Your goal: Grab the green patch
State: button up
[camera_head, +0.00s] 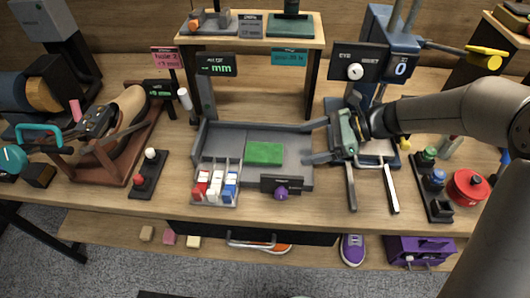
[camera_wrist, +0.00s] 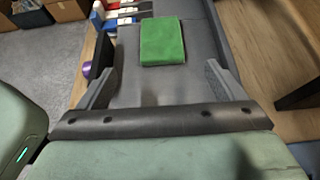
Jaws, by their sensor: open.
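The green patch (camera_head: 264,153) is a flat rectangular block lying on a grey tray (camera_head: 234,134) in the middle of the bench. In the wrist view the green patch (camera_wrist: 162,41) is just beyond the fingertips, roughly midway between them. My gripper (camera_head: 308,142) is to the right of the patch, with its two fingers pointing left toward it. In the wrist view my gripper (camera_wrist: 161,67) is open and empty, its fingers spread wider than the patch. The patch is apart from both fingers.
A bin of red, white and blue items (camera_head: 216,186) stands at the tray's front left. A purple knob (camera_head: 281,193) on a dark plate is at the tray's front edge. A shoe on a wooden stand (camera_head: 121,130) is at left; a red round container (camera_head: 467,187) is at right.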

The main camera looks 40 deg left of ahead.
aim_at(267, 152)
jog(key=x, duration=0.5)
jog(key=shift+a+r+p+x, duration=0.1)
jog(key=shift+r+p+x, duration=0.1)
jog(key=shift+x, duration=1.2)
jog(key=shift+a+r+p+x, duration=0.1)
jog(key=shift+p+x, duration=0.1)
jog(key=shift+x, duration=1.15)
jog(key=c, duration=1.1)
